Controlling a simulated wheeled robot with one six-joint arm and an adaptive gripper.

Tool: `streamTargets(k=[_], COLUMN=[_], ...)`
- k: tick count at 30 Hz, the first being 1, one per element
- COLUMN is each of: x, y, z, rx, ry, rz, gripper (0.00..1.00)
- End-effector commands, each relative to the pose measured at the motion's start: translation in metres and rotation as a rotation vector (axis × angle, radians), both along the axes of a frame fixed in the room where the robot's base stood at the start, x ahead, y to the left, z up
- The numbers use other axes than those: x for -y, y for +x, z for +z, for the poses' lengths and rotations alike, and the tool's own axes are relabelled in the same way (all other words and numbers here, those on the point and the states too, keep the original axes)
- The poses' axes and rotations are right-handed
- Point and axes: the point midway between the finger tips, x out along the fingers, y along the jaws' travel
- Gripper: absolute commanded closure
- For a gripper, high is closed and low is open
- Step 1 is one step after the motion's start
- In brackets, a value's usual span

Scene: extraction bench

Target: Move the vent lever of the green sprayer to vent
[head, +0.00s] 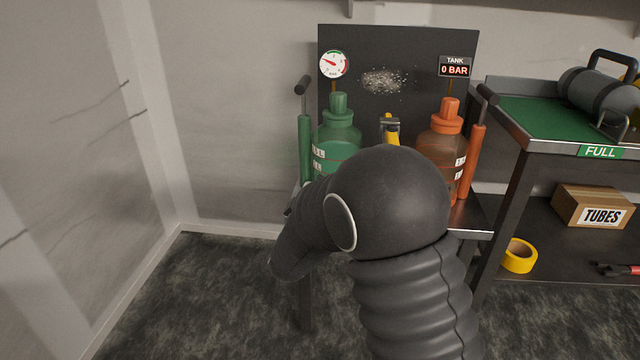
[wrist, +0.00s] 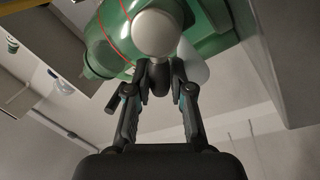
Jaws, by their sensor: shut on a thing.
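The green sprayer (head: 337,140) stands upright on the bench at the left, with green liquid and a red line on its body. In the wrist view its green body (wrist: 112,35) fills the top, tilted by the camera. My gripper (wrist: 160,72) is closed on a small dark part, which appears to be the vent lever (wrist: 158,81), low on the sprayer's side. A pale round knob (wrist: 155,34) shows just beyond the fingertips; how it joins the lever is unclear. In the head view my arm hides the gripper and the lever.
An orange sprayer (head: 442,145) stands to the right on the same bench. A round gauge (head: 333,65) and a "0 BAR" tank display (head: 455,67) are above. A cart with a green "FULL" shelf (head: 532,118) stands at the right. Floor at the left is clear.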

Motion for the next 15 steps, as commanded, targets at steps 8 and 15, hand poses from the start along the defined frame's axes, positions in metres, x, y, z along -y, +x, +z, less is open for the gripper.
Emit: streamTargets(k=[8,15], x=[-0.0035,-0.0042], y=[0.0001,0.0001], z=[-0.0048,-0.0059], rx=[-0.005,-0.006], ry=[-0.102,-0.13], rz=[0.003,0.002], gripper=[1.0,1.0])
